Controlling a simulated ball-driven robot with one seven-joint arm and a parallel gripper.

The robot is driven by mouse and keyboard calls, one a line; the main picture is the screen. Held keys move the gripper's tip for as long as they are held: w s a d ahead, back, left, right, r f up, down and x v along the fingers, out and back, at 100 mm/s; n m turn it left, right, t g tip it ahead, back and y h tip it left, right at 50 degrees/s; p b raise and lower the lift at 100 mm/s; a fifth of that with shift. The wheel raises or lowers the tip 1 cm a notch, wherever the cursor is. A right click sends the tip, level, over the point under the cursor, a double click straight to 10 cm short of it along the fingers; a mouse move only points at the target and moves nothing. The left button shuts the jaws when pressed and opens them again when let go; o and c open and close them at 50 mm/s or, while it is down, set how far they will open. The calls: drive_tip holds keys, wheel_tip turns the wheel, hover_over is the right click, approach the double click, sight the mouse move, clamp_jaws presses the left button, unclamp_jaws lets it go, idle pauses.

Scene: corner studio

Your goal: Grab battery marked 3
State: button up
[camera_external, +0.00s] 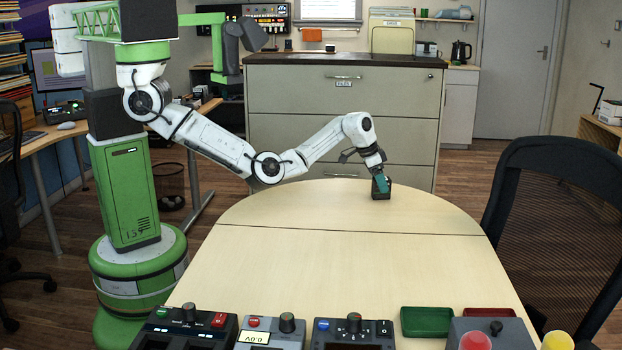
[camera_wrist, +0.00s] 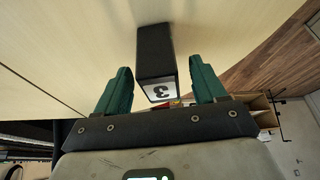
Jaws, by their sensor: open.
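The battery marked 3 (camera_wrist: 155,55) is a black block with a white label bearing a "3", seen between my fingers in the wrist view. In the external view the dark battery (camera_external: 381,194) stands on the far end of the pale table (camera_external: 330,262). My gripper (camera_wrist: 157,95) is open, with its two green fingers on either side of the battery's label end. Small gaps show between the fingers and the battery. In the external view my gripper (camera_external: 381,184) reaches down at the battery and partly covers it.
At the table's near edge stand several control boxes (camera_external: 355,335), a green tray (camera_external: 427,321) and a red tray (camera_external: 490,313). A black chair (camera_external: 560,200) is at the right. A filing cabinet (camera_external: 340,115) stands behind the table. The table's middle is clear.

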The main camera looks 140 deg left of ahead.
drive_tip(key=shift+x, duration=1)
drive_tip(key=c, duration=1.3)
drive_tip(key=shift+r, duration=0.1)
